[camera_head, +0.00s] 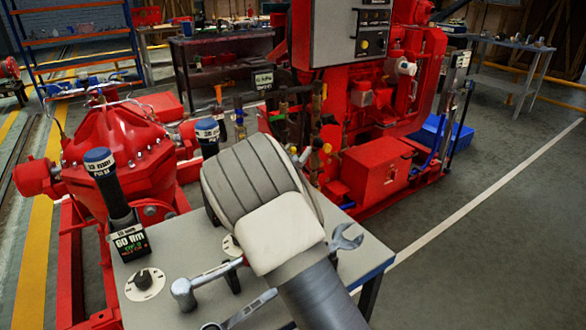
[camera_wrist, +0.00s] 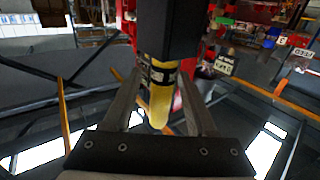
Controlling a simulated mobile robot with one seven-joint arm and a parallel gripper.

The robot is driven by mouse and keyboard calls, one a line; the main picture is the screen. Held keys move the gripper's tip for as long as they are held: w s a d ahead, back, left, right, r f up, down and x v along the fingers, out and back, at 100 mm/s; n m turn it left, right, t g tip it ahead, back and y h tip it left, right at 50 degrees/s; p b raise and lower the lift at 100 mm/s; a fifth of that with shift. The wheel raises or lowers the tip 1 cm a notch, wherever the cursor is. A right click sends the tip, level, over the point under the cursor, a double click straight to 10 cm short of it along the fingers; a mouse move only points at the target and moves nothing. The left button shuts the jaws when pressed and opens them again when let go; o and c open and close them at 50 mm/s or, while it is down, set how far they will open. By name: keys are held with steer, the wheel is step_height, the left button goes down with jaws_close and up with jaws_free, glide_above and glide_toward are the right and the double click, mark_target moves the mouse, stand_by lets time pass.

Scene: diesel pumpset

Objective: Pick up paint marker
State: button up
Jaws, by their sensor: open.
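A yellow-ended marker-like object (camera_wrist: 160,98), probably the paint marker, shows in the wrist view. It has a dark printed band, and a thick black shape (camera_wrist: 168,28) lies in line with it above. My gripper (camera_wrist: 159,80) is open, with one finger on each side of the yellow part. I cannot tell whether either finger touches it. In the head view my pale wrist and dark arm cover the middle of the grey table (camera_head: 190,243). My gripper's fingers and the marker are hidden there.
On the table stand a blue-capped black tool (camera_head: 108,185) and another blue-capped item (camera_head: 208,133). Red pump machinery (camera_head: 115,150) stands at left, a red box (camera_head: 377,167) behind.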

jaws_close()
steer(key=shift+r, duration=0.1)
stand_by(0.3)
step_height(320, 180, up, 10)
steer(key=p, duration=0.3)
steer(key=c, duration=0.7)
jaws_free()
steer(key=shift+c, duration=0.2)
jaws_close()
